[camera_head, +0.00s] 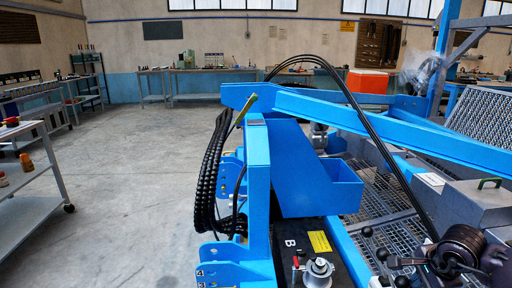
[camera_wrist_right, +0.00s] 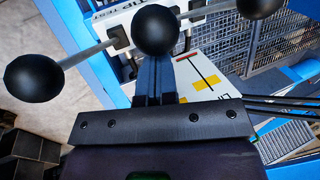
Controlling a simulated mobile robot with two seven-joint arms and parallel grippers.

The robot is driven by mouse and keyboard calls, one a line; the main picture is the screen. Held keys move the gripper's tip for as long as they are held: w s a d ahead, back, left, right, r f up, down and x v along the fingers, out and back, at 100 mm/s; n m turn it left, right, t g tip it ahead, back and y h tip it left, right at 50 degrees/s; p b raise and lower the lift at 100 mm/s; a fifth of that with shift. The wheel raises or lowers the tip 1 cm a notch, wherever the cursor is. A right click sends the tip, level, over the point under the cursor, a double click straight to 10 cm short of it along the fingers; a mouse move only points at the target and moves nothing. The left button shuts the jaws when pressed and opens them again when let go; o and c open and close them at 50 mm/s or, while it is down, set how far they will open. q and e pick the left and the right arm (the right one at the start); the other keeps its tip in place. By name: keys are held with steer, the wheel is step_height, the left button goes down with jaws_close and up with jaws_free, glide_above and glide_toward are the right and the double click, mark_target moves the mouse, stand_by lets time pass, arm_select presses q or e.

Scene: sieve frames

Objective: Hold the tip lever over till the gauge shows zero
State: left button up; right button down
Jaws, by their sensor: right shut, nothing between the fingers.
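Several levers with black ball knobs stand at the lower right of the head view, one knob (camera_head: 367,231) farthest back. In the right wrist view, one lever's knob (camera_wrist_right: 34,78) is at the left, with its rod running toward a slot by a plate marked "TIP" (camera_wrist_right: 100,22). A second knob (camera_wrist_right: 155,30) is at the top middle, overlapping my fingertips in the picture. My right gripper (camera_wrist_right: 155,75) is shut with nothing held, its fingers pointing at that middle knob; I cannot tell whether they touch. It also shows in the head view (camera_head: 394,263). No gauge reading is legible. My left gripper is out of view.
A blue frame post (camera_head: 258,190) and a long blue beam (camera_head: 370,125) stand ahead, with a black hose looping over. A round metal fitting (camera_head: 318,270) is at the bottom. A grey cart (camera_head: 35,200) stands left. The floor between is clear.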

mark_target(405, 284)
steer(key=shift+a, duration=0.1)
steer(key=shift+s+a+f, duration=0.1)
steer(key=shift+a+f, duration=0.1)
steer(key=shift+a, duration=0.55)
steer(key=shift+a+f, duration=0.2)
steer(key=shift+a, duration=0.65)
steer(key=shift+a+f, duration=0.15)
steer(key=shift+a, duration=0.35)
stand_by(0.8)
stand_by(4.1)
steer(key=d+b, duration=0.1)
steer(key=d, duration=0.6)
steer(key=shift+w+d, duration=0.2)
steer(key=shift+d, duration=0.1)
